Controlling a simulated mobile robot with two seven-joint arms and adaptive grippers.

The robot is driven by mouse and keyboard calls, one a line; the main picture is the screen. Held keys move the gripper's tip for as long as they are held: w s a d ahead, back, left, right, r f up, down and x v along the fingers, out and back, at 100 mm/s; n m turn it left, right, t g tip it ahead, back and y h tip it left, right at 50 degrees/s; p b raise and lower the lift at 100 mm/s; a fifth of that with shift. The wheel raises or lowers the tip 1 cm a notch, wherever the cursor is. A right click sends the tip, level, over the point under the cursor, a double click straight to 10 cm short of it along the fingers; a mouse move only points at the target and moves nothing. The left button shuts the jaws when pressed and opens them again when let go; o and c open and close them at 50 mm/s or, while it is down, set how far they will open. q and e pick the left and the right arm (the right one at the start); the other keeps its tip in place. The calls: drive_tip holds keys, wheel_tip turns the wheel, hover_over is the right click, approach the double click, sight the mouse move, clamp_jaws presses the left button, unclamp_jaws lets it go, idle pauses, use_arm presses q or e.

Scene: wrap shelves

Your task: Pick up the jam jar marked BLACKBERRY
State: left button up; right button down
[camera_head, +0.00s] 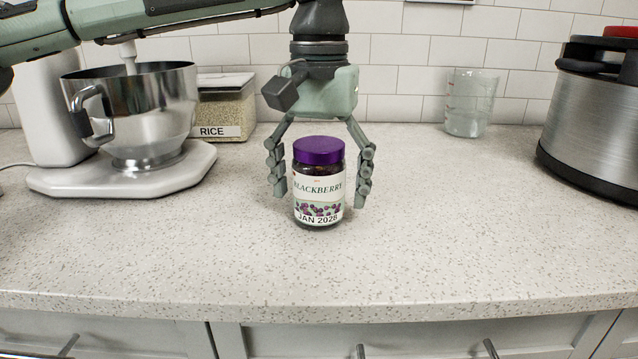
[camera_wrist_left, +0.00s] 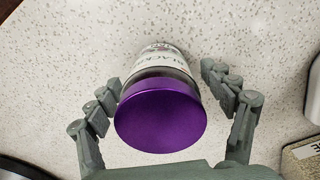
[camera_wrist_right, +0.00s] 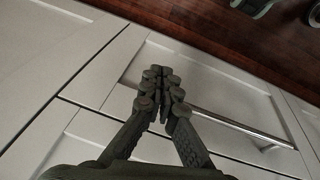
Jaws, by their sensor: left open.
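The jam jar (camera_head: 318,188) marked BLACKBERRY stands upright on the counter, with a purple lid and a white label that also reads JAN 2028. It shows from above in the left wrist view, its lid (camera_wrist_left: 160,115) nearest the camera. My left gripper (camera_head: 320,198) points down with its fingers open on either side of the jar. In the left wrist view (camera_wrist_left: 162,82) a gap shows between the jar and each finger. My right gripper (camera_wrist_right: 161,88) is shut and empty, in front of white cabinet fronts.
A stand mixer with a steel bowl (camera_head: 135,105) and a RICE container (camera_head: 225,108) stand at the left. A clear measuring cup (camera_head: 470,105) is at the back, and a large steel pot (camera_head: 600,115) is at the right. The counter front (camera_head: 330,270) is clear.

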use_arm(q)
drive_tip(key=shift+r, duration=0.1)
drive_tip(key=c, duration=1.8)
drive_tip(key=shift+o, duration=0.2)
